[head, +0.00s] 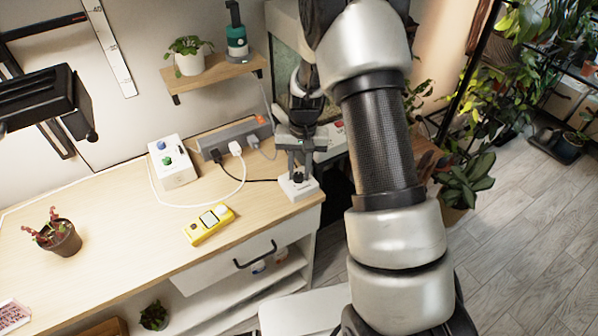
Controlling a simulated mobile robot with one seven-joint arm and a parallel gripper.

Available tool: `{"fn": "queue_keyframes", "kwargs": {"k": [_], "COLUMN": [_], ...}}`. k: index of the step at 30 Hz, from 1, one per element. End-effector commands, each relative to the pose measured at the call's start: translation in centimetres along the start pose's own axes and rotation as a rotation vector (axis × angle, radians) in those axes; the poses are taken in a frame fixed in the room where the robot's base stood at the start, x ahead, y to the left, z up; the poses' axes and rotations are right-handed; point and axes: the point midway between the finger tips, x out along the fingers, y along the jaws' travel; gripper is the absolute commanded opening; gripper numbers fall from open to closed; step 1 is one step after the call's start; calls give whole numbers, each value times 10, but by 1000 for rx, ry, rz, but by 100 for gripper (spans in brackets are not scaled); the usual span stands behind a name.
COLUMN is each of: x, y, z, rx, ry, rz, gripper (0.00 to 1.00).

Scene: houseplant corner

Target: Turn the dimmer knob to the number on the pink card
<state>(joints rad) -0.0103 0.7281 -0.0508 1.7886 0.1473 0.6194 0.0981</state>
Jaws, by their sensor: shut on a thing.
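The dimmer is a small white box (303,193) at the right front corner of the wooden table, with a black knob (298,179) on top. My gripper (299,172) reaches down over it from above, and its fingers are shut on the knob. The fingers partly hide the knob, and I cannot read its position or any scale. A pink card (14,314) with dark writing lies at the table's lower left, cut by the picture's edge. Its number is too small to read.
A white box with green and blue knobs (176,172) and a grey power strip (222,141) with plugs and cables stand behind. A yellow meter (208,225) lies in front. A potted plant (62,240) is at left. A shelf (213,75) hangs above.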

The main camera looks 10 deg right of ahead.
Motion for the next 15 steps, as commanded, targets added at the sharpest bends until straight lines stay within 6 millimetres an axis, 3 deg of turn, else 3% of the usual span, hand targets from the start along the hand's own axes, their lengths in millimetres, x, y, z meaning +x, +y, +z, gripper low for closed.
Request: {"fn": "queue_keyframes", "kwargs": {"k": [15], "x": [0], "y": [0], "z": [1], "rx": [350], "ry": [18], "rz": [0], "gripper": [2]}}
